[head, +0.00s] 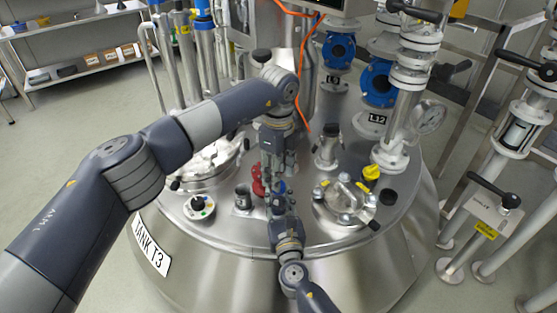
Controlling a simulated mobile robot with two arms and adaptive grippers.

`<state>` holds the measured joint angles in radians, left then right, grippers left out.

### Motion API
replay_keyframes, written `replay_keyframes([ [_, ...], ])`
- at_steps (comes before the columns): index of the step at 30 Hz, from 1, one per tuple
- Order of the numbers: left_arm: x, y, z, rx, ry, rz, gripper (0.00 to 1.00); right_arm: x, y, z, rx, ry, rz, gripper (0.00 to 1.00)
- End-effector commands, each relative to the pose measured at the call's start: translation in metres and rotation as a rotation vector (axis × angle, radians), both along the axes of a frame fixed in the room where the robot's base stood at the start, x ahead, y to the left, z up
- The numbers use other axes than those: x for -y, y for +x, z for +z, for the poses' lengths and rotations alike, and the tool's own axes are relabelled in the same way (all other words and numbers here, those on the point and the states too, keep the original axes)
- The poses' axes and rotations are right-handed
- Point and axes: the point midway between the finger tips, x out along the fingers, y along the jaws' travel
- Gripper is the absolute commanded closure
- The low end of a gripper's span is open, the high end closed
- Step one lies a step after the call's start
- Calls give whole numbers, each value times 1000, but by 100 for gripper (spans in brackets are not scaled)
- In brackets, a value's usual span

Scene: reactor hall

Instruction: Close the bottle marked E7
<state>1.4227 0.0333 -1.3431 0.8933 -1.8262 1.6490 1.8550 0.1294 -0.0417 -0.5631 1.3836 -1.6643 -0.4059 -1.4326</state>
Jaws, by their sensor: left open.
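I cannot read a mark E7 on anything in the head view, so I cannot tell which thing is that bottle. My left gripper (268,176) points down over the middle of the steel tank lid and is open. A red part (257,181) and a small blue part (281,186) show close beside its fingers; I cannot tell whether they touch. My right gripper (279,203) comes up from the bottom, close to the left one. Its fingers are small and partly hidden, so its opening is unclear. What lies between the two grippers is hidden.
Pipes with blue flanges (378,83) stand behind right.

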Motion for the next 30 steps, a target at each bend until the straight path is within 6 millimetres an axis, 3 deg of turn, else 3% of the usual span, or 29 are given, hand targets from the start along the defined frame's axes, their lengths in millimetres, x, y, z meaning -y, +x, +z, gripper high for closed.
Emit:
replay_keyframes([
  [6, 0, 0, -25, 0, 0, -1, 55, 0, 0, 0, -1, 0, 0, 100],
  [17, 1, 0, -31, 1, -1, -1, 55, 0, 0, 0, -1, 0, 0, 100],
  [18, 1, 0, -31, 1, -1, -1, 57, 0, 0, 0, -1, 0, 0, 100],
  [24, 0, 0, -31, 1, -1, -1, 100, 0, 0, 0, -1, 0, 0, 100],
  [30, 0, 0, -31, 1, -1, -12, 100, 0, 0, 0, -1, 0, 0, 100],
])
